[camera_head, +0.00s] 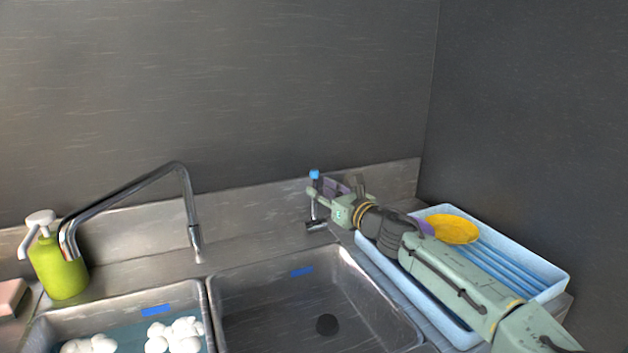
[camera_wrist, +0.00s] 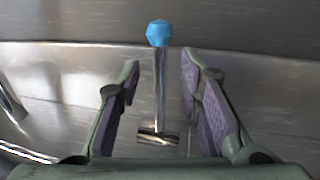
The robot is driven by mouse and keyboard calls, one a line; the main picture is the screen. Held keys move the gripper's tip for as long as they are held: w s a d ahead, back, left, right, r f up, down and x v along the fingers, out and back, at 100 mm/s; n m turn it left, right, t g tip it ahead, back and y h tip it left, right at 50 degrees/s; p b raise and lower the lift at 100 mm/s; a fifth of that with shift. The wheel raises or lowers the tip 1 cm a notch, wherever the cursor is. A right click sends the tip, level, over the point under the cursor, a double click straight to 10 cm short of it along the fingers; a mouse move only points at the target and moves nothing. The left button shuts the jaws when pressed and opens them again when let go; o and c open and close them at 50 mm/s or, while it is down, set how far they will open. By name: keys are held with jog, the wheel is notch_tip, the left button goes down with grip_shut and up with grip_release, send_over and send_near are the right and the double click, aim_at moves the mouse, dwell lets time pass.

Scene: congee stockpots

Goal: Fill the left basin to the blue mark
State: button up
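The left basin (camera_head: 103,319) holds bluish water (camera_head: 130,335) with white foam-like lumps (camera_head: 183,336). Its blue mark (camera_head: 156,310) is on the back wall, just above the water line. The bent metal spout (camera_head: 185,185) ends near the divider between the basins; no stream shows from it. An upright metal tap lever with a blue knob (camera_head: 314,174) stands on the back ledge right of the spout. My gripper (camera_wrist: 160,90) is open, with the lever (camera_wrist: 159,95) seen between its purple-padded fingers, apparently touching neither. In the head view my gripper (camera_head: 335,190) partly hides behind its own wrist.
The right basin (camera_head: 265,300) is empty, with a dark drain (camera_head: 327,324) and its own blue mark (camera_head: 302,271). A light blue rack (camera_head: 550,273) with a yellow plate (camera_head: 453,229) lies under my arm. A green soap bottle (camera_head: 60,270) and pinkish block (camera_head: 10,297) stand left.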

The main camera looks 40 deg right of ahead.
aim_at(316, 187)
jog(key=shift+w+p, duration=0.45)
jog(key=shift+w, duration=1.45)
jog(key=shift+c, duration=0.5)
grip_shut()
